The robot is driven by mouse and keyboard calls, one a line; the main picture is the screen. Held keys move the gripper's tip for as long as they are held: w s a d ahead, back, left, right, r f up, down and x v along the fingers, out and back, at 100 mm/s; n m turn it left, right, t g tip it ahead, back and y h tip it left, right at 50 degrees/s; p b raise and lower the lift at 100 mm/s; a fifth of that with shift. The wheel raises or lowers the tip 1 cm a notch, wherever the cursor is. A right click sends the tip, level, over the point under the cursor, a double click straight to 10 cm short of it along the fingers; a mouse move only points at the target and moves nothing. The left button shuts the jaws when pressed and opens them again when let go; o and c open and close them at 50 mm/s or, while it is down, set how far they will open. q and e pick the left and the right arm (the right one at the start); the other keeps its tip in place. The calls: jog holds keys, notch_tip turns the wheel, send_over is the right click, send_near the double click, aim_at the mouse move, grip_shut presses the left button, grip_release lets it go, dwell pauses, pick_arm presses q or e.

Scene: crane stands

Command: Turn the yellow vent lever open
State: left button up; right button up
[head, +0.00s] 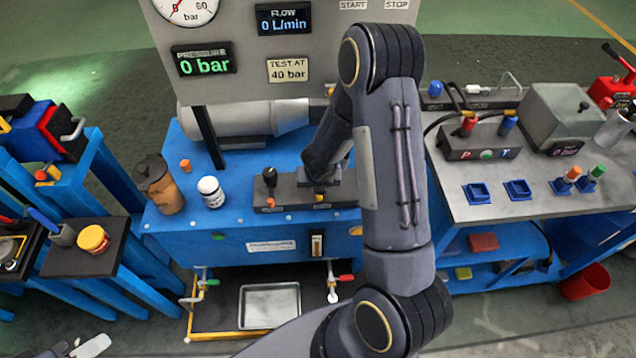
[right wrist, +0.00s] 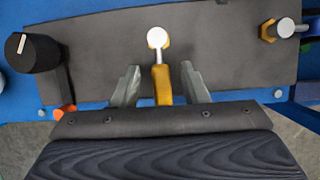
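The yellow lever (right wrist: 162,84) shows in the right wrist view, in front of a dark grey plate, with a round pale knob at its upper end. My right gripper (right wrist: 161,74) is open, with one finger on each side of the lever and a gap on both sides. In the head view my right gripper (head: 322,184) is over the dark valve block (head: 290,196) on the blue bench, and my arm hides much of it. A small piece of my left gripper (head: 84,346) shows at the bottom left; its fingers cannot be made out clearly.
A black knob (right wrist: 32,52) stands left of the lever, and a brass fitting (right wrist: 272,31) is at the right. A white jar (head: 211,192) and a brown bottle (head: 160,184) stand left of the block. The display panel (head: 240,80) reads 0 bar.

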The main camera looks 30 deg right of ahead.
jog(key=p+v, duration=0.3)
jog(key=v, duration=0.4)
jog(key=shift+w, duration=0.1)
jog(key=shift+s+a+r, duration=0.1)
jog(key=shift+s+r, duration=0.15)
jog(key=shift+r, duration=0.1)
